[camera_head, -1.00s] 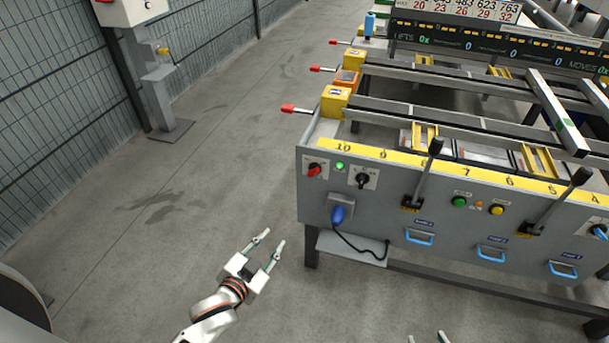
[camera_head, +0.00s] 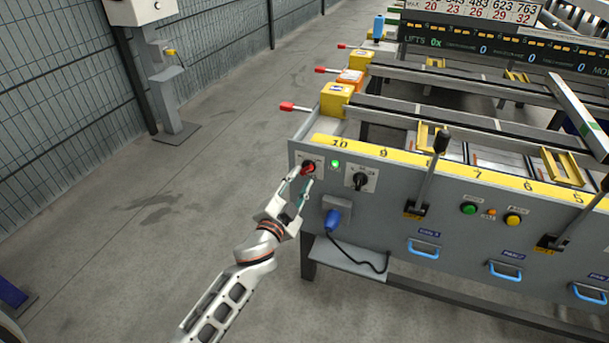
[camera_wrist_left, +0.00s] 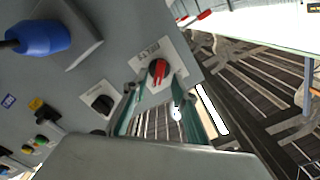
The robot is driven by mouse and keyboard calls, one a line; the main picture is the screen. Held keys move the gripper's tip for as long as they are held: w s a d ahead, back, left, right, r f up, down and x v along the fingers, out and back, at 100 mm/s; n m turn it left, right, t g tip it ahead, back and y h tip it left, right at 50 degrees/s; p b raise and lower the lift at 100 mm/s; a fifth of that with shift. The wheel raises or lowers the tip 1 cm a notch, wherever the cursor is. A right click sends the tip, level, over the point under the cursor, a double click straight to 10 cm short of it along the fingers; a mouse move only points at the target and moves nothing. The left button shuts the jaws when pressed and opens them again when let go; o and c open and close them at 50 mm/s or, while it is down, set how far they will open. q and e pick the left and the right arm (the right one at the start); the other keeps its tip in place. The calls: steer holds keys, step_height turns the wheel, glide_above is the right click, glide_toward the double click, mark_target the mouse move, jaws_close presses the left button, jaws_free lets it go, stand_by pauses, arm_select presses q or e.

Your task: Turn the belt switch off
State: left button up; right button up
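A red rotary switch (camera_head: 308,168) sits on a white plate at the upper left end of the grey panel, beside a lit green lamp (camera_head: 336,163). I take it for the belt switch, though its label is too small to read surely. My left gripper (camera_head: 301,180) is in front of it, fingers apart. In the left wrist view the red knob (camera_wrist_left: 157,71) shows just beyond and between the fingertips (camera_wrist_left: 156,88). I cannot tell whether they touch it. My right gripper is out of view.
A black rotary switch (camera_head: 360,181) sits right of the red one. A blue plug (camera_head: 333,220) with a black cable is below. A black lever (camera_head: 429,175) and green (camera_head: 469,208) and yellow (camera_head: 513,219) buttons are further right. Open floor lies left.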

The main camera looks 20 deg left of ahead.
mark_target(305, 173)
arm_select(q)
steer(key=shift+w+f, duration=0.15)
steer(key=shift+w, duration=0.9)
steer(key=shift+w+d, duration=0.1)
steer(key=shift+w, duration=0.4)
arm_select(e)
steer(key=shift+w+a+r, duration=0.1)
arm_select(q)
jaws_close()
